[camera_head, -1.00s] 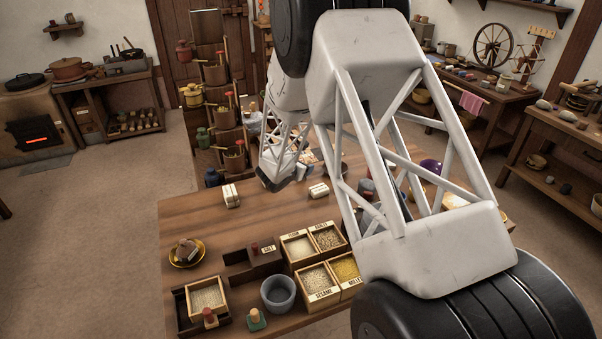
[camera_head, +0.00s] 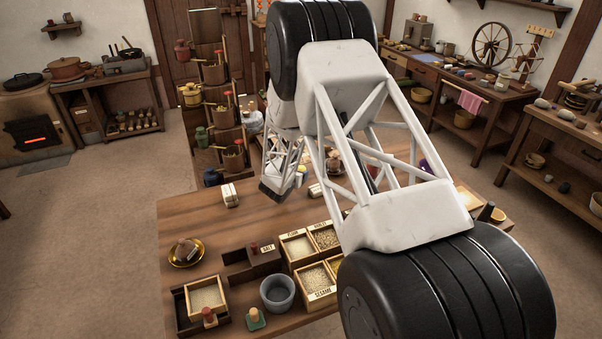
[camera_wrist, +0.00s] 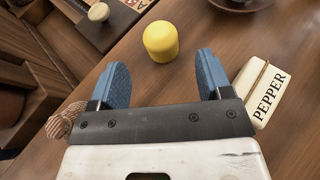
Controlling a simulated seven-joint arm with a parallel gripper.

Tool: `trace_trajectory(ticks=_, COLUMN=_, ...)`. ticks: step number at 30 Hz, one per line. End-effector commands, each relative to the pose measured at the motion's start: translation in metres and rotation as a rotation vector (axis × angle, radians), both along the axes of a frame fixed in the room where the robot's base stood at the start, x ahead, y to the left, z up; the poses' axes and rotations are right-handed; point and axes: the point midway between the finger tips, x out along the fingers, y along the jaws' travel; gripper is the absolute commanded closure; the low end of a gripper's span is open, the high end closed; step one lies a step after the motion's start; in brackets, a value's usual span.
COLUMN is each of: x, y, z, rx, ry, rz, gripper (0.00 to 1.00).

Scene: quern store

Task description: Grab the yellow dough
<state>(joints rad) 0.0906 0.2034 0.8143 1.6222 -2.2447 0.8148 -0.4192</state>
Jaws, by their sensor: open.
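The yellow dough (camera_wrist: 161,41) is a short, smooth, rounded cylinder on the wooden table in the wrist view. My gripper (camera_wrist: 162,68) is open, with its two blue-padded fingers apart and nothing between them. The dough lies just beyond the fingertips, roughly centred across the gap and not touching either finger. In the head view, my gripper end hangs over the far part of the table, and its fingers cannot be made out. A small yellow patch beside it there may be the dough.
A cream block marked PEPPER (camera_wrist: 267,94) lies close to the right finger. A striped roundish object (camera_wrist: 62,122) is at the left. A dark bowl (camera_wrist: 240,3) is at the top edge. Grain boxes (camera_head: 298,246) and a grey bowl (camera_head: 278,293) stand on the near table (camera_head: 185,222).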

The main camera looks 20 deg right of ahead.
Motion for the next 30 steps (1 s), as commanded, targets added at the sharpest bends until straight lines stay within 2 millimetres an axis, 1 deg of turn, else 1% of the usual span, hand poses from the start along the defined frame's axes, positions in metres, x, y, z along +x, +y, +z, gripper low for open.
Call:
trace_trajectory(ticks=6, x=0.009, y=-0.008, z=-0.005, rx=0.000, ry=0.000, rz=0.000, gripper=0.28)
trace_trajectory(ticks=20, x=0.011, y=-0.011, z=-0.007, rx=0.000, ry=0.000, rz=0.000, gripper=0.28)
trace_trajectory(ticks=26, x=0.021, y=-0.020, z=-0.013, rx=-0.001, ry=0.000, rz=-0.001, gripper=0.28)
trace_trajectory(ticks=30, x=0.030, y=-0.030, z=-0.018, rx=0.000, ry=-0.001, rz=-0.001, gripper=0.28)
